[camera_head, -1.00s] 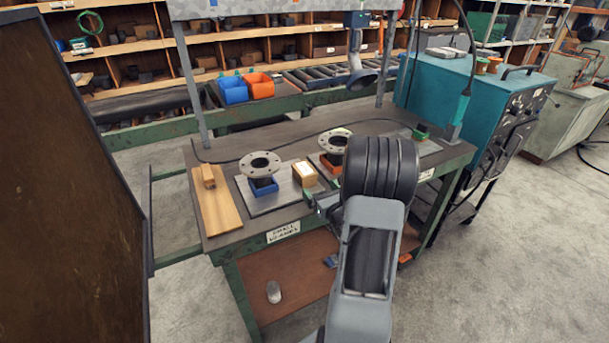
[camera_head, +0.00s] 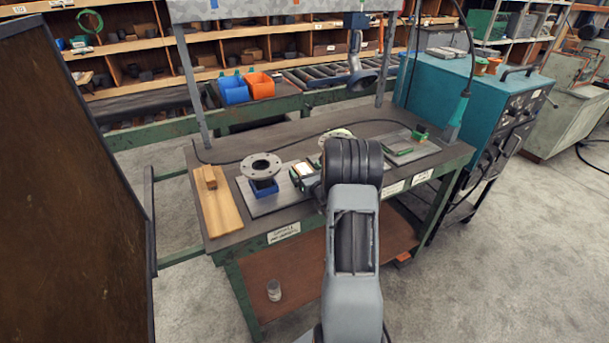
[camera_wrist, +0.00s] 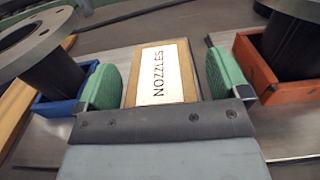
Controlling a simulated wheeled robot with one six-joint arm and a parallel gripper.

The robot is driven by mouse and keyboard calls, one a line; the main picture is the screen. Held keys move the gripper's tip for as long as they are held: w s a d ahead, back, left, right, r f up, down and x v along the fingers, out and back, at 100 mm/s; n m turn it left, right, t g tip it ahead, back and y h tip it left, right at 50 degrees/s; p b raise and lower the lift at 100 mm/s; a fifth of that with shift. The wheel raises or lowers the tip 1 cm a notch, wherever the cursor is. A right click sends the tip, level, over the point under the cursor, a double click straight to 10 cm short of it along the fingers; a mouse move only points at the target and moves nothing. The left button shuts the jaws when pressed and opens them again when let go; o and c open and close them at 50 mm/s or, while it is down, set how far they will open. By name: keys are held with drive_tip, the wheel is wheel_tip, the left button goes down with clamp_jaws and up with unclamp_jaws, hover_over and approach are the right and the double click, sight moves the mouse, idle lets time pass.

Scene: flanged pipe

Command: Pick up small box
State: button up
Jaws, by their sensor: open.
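The small box (camera_wrist: 161,75) is brown cardboard with a white label reading NOZZLES. It lies between the two green fingers of my gripper (camera_wrist: 163,84) in the wrist view. The fingers are open, with a narrow gap to the box on the left and a wider one on the right. In the head view the small box (camera_head: 302,169) shows its pale top on the grey plate, partly hidden by my gripper (camera_head: 305,178). My arm hides what lies just right of it.
A flanged pipe (camera_wrist: 50,60) in a blue tray (camera_wrist: 50,111) stands close on the left. Another dark pipe (camera_wrist: 294,45) in an orange tray (camera_wrist: 262,72) stands close on the right. A wooden board (camera_head: 217,207) lies at the bench's left end.

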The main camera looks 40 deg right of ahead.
drive_tip(key=shift+w, duration=0.1)
drive_tip(key=c, duration=1.2)
